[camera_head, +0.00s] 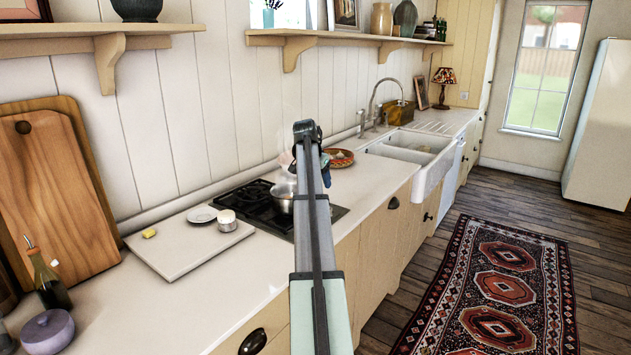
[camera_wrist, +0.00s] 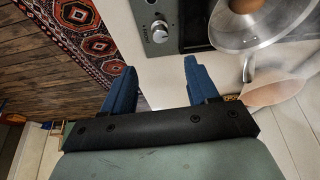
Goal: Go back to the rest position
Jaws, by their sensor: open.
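My gripper (camera_wrist: 158,80) is open, with two blue fingers apart and nothing between them in the wrist view. In the head view, my gripper (camera_head: 325,172) is mostly hidden behind my own arm; one blue finger shows past it. It is above the counter's front edge, near the stove and the sink. In the wrist view it is beside the stove's control knob (camera_wrist: 160,30). A steaming metal pot (camera_head: 283,197) stands on the black stove (camera_head: 262,205); it also shows in the wrist view (camera_wrist: 222,40), close to the fingers.
A patterned orange dish (camera_head: 341,157) lies between stove and white sink (camera_head: 428,168). A pale board (camera_head: 180,262) holds a plate, a small jar and a yellow piece. An oil bottle (camera_head: 46,282) and purple pot (camera_head: 48,331) stand at left. The rug-covered floor (camera_head: 497,290) is clear.

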